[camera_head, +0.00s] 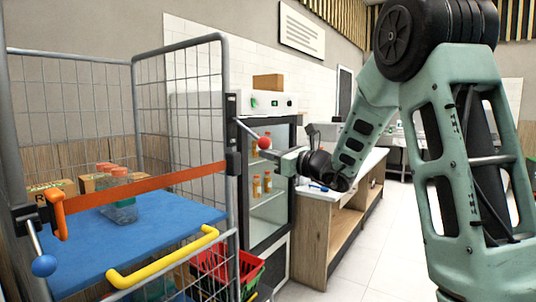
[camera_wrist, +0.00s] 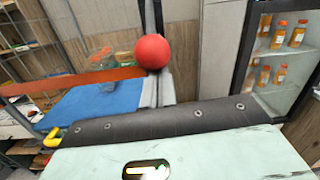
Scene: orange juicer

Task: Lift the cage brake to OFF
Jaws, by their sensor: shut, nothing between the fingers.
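A lever with a red ball knob (camera_head: 265,143) slopes down to the right from a dark bracket (camera_head: 232,107) on the cage's right front post. The red ball (camera_wrist: 152,52) is large in the wrist view, just beyond my fingertips. My gripper (camera_head: 279,155) is shut and empty, close by the ball in the head view; I cannot tell whether they touch. Its grey fingers (camera_wrist: 158,88) show together in the wrist view. A second lever with a blue ball (camera_head: 43,265) hangs at the left post, beside an orange hook (camera_head: 57,213). I see no readable OFF mark.
The wire cage (camera_head: 190,90) has an orange strap (camera_head: 150,182), a blue shelf (camera_head: 75,225) with bottles, and a yellow handle (camera_head: 160,258). A glass-fronted fridge (camera_head: 270,210) and a counter (camera_head: 318,215) stand close to my gripper. The floor at right is clear.

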